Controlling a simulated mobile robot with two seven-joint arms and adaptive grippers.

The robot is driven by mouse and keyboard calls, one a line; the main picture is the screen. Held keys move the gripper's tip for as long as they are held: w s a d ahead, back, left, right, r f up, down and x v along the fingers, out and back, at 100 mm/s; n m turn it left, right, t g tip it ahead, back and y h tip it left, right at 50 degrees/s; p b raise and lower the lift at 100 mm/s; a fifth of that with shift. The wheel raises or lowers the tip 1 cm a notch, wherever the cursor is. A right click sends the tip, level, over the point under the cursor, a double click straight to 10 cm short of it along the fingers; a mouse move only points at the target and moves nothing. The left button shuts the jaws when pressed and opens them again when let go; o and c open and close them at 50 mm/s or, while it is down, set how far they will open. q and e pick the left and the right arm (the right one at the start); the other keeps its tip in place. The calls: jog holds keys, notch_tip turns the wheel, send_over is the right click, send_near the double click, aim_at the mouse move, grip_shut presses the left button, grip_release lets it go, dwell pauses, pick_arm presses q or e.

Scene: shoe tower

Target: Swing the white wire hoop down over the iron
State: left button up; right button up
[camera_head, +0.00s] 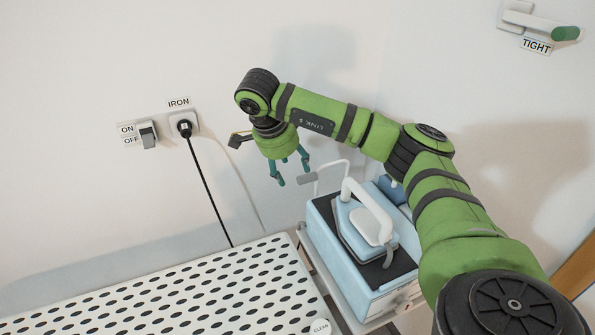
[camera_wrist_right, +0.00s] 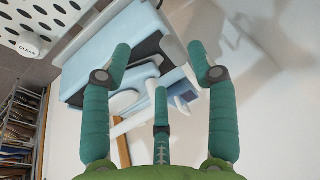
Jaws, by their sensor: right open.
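The white wire hoop (camera_head: 332,163) stands raised at the back left of the iron's station, with a grey tab (camera_head: 307,178) at its left. It is not over the iron. The iron (camera_head: 368,221), light blue and white with a thick white handle, rests on the dark top of a pale blue station (camera_head: 352,268). My right gripper (camera_head: 291,170) is open and empty, fingers down, just left of the hoop and tab, apparently apart from them. In the wrist view my right gripper (camera_wrist_right: 163,62) shows spread teal fingers with the blue station behind; the hoop is hard to tell there. My left gripper is not in view.
A white perforated board (camera_head: 170,295) lies at the front left. My right arm passes above the station's right side.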

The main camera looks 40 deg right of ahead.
aim_at(307, 178)
jog(key=shift+h, duration=0.3)
jog(key=d+f, duration=0.1)
jog(key=d+f+p, duration=0.1)
jog(key=d+f, duration=0.2)
jog(key=f, duration=0.1)
jog(key=shift+s+d, duration=0.3)
jog(key=shift+d, duration=0.1)
jog(key=shift+f, duration=0.1)
grip_shut()
